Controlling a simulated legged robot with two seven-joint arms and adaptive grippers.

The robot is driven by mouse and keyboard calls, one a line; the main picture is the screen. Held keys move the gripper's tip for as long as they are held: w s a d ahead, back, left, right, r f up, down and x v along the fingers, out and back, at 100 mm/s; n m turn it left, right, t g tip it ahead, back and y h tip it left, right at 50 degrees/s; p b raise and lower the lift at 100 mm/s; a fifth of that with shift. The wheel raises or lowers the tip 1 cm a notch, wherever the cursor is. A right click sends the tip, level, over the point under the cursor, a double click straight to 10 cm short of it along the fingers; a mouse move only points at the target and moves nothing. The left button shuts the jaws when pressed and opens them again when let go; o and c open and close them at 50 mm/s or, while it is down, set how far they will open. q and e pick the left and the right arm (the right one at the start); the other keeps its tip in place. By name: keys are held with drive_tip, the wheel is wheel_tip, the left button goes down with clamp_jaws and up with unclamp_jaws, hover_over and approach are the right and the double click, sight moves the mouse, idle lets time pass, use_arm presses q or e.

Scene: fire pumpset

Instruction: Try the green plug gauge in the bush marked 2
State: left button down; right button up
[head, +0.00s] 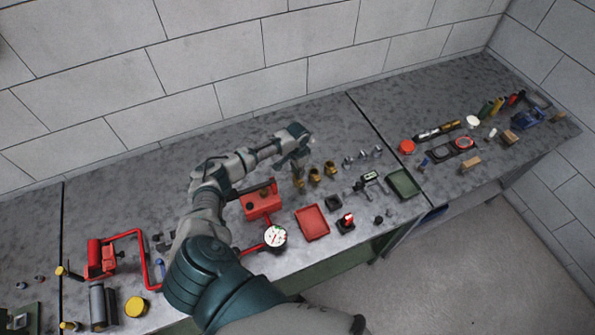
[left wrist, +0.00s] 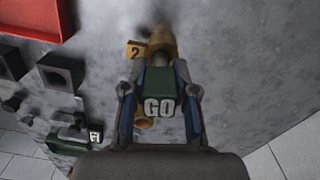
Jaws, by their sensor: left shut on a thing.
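My left gripper (left wrist: 160,95) is shut on the green plug gauge (left wrist: 161,92), whose body carries the letters GO. A brass bush (left wrist: 163,42) with a yellow tag marked 2 (left wrist: 136,50) lies just past the gauge's far end. I cannot tell whether the gauge's tip is in the bore or only above it. Part of another brass bush (left wrist: 146,123) shows behind the gripper. In the head view my left gripper (head: 296,145) is over the row of brass bushes (head: 315,174), near the leftmost ones. My right gripper is not in view.
A red tray (head: 312,223) and a green tray (head: 403,184) lie on the grey bench. A red box (head: 262,201) and a dial gauge (head: 275,236) stand left of the red tray. Small metal parts (head: 362,156) lie right of the bushes. The wall is behind.

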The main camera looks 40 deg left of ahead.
use_arm(q)
drive_tip(key=shift+d+r, duration=0.1)
idle(0.3)
drive_tip(key=shift+r, duration=1.6)
drive_tip(key=shift+w+a+f+b, duration=0.1)
drive_tip(key=shift+a+f+b, duration=0.1)
drive_tip(key=shift+f, duration=0.45)
drive_tip(key=shift+a+f+b, duration=0.1)
drive_tip(key=shift+f+b, duration=0.05)
drive_tip(key=shift+f, duration=0.5)
drive_tip(key=shift+d+p, duration=0.1)
drive_tip(key=shift+p, duration=0.45)
drive_tip(key=shift+f, duration=0.55)
idle(1.3)
drive_tip(key=shift+r, duration=0.15)
drive_tip(key=shift+r, duration=1.75)
